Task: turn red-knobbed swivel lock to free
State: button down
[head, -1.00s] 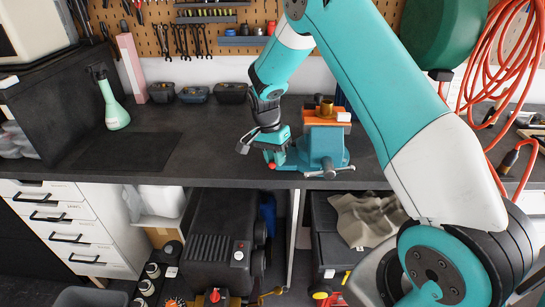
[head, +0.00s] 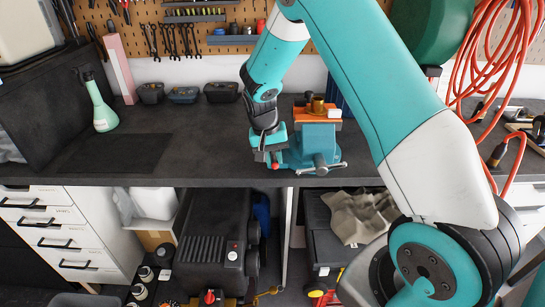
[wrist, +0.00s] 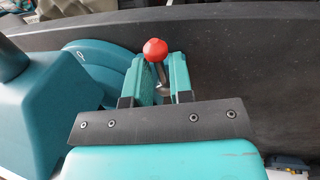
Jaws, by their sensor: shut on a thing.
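The swivel lock's red knob (wrist: 155,50) sits on a thin metal lever at the near side of the blue vise base. My gripper (wrist: 167,82) is shut on the lever just below the knob, with one finger on each side. In the head view the red knob (head: 276,166) shows just below my gripper (head: 270,156), at the left of the blue vise (head: 315,148). A round blue base with a "0" mark (wrist: 81,54) shows left of the fingers in the wrist view. The lever's lower end is hidden by my gripper.
The vise's handle bar (head: 322,168) sticks out near the bench's front edge. The dark bench top (head: 190,150) is clear to the left up to a green bottle (head: 103,112). Small bins (head: 185,95) stand along the back wall.

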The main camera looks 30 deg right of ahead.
jog(key=shift+r, duration=0.1)
jog(key=c, duration=1)
grip_release()
jog(key=a+r, duration=0.1)
jog(key=r, duration=0.4)
jog(key=w+a+r+b, duration=0.1)
jog(key=r, duration=0.5)
jog(key=a+r+b, duration=0.1)
jog(key=r, duration=0.5)
jog(key=shift+w, duration=0.35)
